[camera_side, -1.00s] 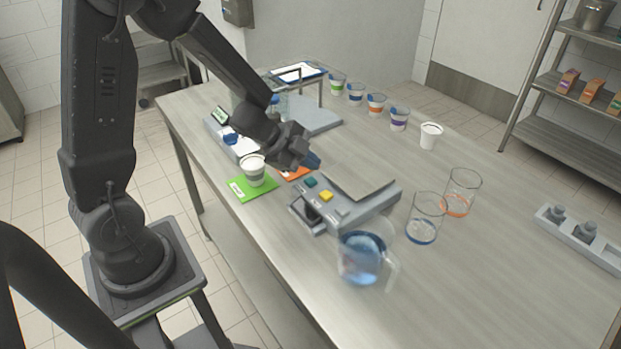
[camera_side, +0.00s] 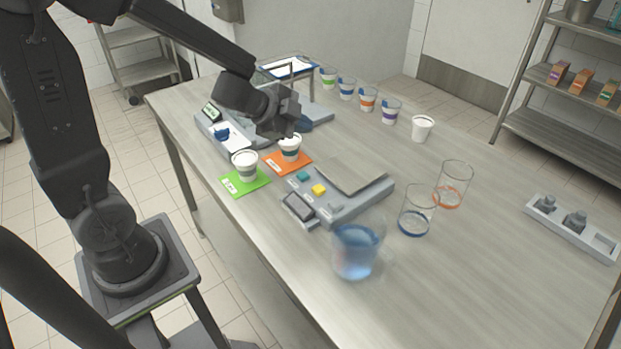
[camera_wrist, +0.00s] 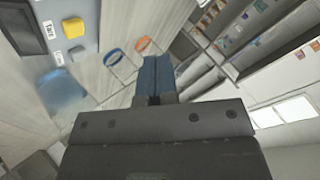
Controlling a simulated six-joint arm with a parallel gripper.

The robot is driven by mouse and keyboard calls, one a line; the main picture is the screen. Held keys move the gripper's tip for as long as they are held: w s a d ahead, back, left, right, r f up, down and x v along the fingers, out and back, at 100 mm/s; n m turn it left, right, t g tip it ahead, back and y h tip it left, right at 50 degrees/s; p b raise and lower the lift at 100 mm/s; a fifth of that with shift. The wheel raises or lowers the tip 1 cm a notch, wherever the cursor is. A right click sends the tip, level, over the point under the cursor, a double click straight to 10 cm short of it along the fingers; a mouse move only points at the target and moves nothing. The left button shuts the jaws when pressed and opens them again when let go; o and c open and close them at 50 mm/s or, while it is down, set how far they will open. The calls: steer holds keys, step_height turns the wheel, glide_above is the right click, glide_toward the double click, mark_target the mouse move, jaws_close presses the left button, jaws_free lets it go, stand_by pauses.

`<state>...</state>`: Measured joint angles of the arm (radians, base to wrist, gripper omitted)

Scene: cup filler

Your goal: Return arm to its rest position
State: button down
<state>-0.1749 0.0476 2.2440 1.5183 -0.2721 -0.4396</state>
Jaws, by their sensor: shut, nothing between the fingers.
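My gripper (camera_side: 306,125) is shut and empty, with its blue fingertips together above the table, just behind the cup on the orange card. In the wrist view the shut fingers (camera_wrist: 156,78) point out over the table and shelves. A white cup with a dark band (camera_side: 245,166) stands upright on a green card (camera_side: 232,186). A second such cup (camera_side: 290,150) stands on an orange card (camera_side: 276,163), its top partly close to the gripper.
A grey scale with coloured buttons (camera_side: 340,195) and a pitcher of blue liquid (camera_side: 357,252) stand in front. Two clear beakers (camera_side: 415,212) are to the right. Several banded cups (camera_side: 367,100) and a plain white cup (camera_side: 422,129) line the back. The right table surface is mostly clear.

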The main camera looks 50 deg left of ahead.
steer(key=s+r+n+y, duration=0.6)
steer(key=s+r+n, duration=0.1)
steer(key=r+n, duration=0.1)
steer(key=s+d+n+g+h, duration=0.3)
steer(key=s+d, duration=0.4)
steer(key=s, duration=0.5)
steer(key=shift+s+r+n+g+h, duration=0.3)
steer(key=shift+r+n+g+h, duration=0.1)
steer(key=shift+g+h, duration=0.25)
